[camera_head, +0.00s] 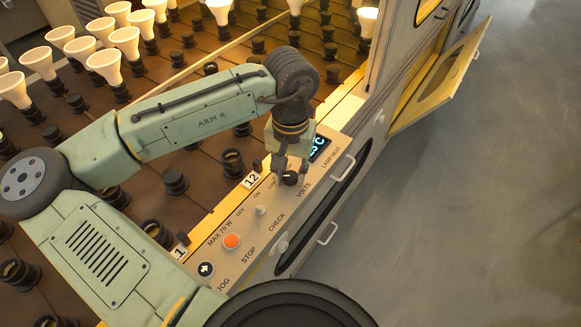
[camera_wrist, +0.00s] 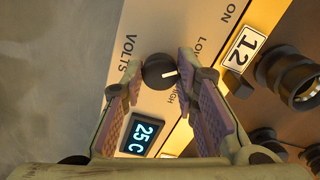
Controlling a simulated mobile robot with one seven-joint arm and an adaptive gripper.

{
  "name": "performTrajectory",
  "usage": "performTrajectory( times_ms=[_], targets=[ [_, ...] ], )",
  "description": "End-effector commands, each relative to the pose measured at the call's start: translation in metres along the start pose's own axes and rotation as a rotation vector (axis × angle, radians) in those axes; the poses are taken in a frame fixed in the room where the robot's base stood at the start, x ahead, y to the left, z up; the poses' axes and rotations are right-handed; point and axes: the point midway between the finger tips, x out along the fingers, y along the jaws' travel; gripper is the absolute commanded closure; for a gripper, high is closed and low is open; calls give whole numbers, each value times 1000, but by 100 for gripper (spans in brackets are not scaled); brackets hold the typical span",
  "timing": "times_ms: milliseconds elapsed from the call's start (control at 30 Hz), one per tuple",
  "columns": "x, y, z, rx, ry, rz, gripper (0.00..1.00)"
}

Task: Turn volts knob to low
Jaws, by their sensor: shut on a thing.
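The volts knob (camera_wrist: 155,72) is round and black with a white pointer line. In the wrist view the pointer faces right, between the LOW print at upper right and the partly hidden HIGH print at lower right. My gripper (camera_wrist: 160,66) is shut on the knob, one ridged finger on each side. In the head view my gripper (camera_head: 290,171) points down over the control panel (camera_head: 262,228), and the dark volts knob (camera_head: 290,179) shows between its fingertips beside the VOLTS print.
A small display (camera_wrist: 142,134) reading 25 C sits close to the fingers. The panel also has a light toggle (camera_head: 260,210), an orange button (camera_head: 232,241) and a black-and-white arrow button (camera_head: 206,269). Sockets and bulbs fill the rack on the left. An open door (camera_head: 440,85) hangs at upper right.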

Motion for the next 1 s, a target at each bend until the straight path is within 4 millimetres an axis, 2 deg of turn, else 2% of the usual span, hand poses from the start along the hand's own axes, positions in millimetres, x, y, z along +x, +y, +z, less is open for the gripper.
performTrajectory(
  times_ms=[633, 667, 933, 1000],
  targets=[
    [0, 0, -1, -55, 4, -1, 100],
    [0, 0, -1, -55, 4, -1, 71],
    [0, 0, 0, -53, 2, 0, 53],
    [0, 0, 0, -53, 1, 0, 52]
  ],
)
